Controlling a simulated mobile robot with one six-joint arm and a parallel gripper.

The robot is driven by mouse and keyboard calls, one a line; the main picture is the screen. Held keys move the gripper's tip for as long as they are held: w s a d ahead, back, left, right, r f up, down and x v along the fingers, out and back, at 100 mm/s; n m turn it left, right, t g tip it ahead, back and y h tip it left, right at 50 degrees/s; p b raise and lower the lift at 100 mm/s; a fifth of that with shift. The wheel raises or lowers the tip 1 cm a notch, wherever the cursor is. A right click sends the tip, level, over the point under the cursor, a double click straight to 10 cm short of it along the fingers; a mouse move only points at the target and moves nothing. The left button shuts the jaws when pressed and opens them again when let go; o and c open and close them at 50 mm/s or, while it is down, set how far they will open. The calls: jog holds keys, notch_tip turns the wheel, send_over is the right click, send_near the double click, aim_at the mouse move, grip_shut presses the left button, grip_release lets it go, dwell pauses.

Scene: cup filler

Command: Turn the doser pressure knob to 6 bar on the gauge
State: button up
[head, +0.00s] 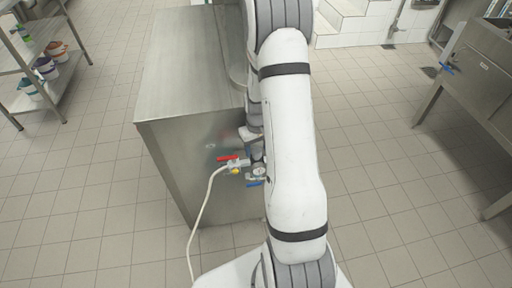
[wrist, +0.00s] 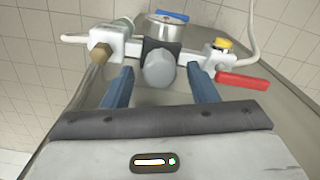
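The grey doser pressure knob (wrist: 159,70) sits in the middle of the wrist view, on a black body between white pipe fittings. My gripper (wrist: 160,68) is open, with one blue finger on each side of the knob and a visible gap on both sides. The knob's tip lies between the fingers. The round metal gauge (wrist: 166,29) is behind the knob, seen from its side, so its reading is hidden. In the head view the gauge's pale face (head: 260,171) shows beside my arm, too small to read. My gripper is mostly hidden there.
A red lever (wrist: 243,82) lies close outside the right finger, below a yellow cap (wrist: 223,43). A brass fitting (wrist: 102,53) is at the left. A blue handle (head: 254,184) and white hose (head: 204,205) show at the steel cabinet (head: 180,75). Floor around is open.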

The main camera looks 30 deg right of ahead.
aim_at(257, 150)
jog(key=c, duration=0.9)
jog(key=shift+f+m+b, duration=0.2)
jog(key=shift+m+b, duration=0.7)
jog(key=m+b, duration=0.1)
jog(key=m, duration=0.2)
jog(key=shift+r, duration=0.2)
jog(key=o, duration=1)
jog(key=shift+c, duration=0.2)
notch_tip(257, 150, up, 8)
jog(key=shift+f, duration=0.25)
jog(key=shift+r, duration=0.15)
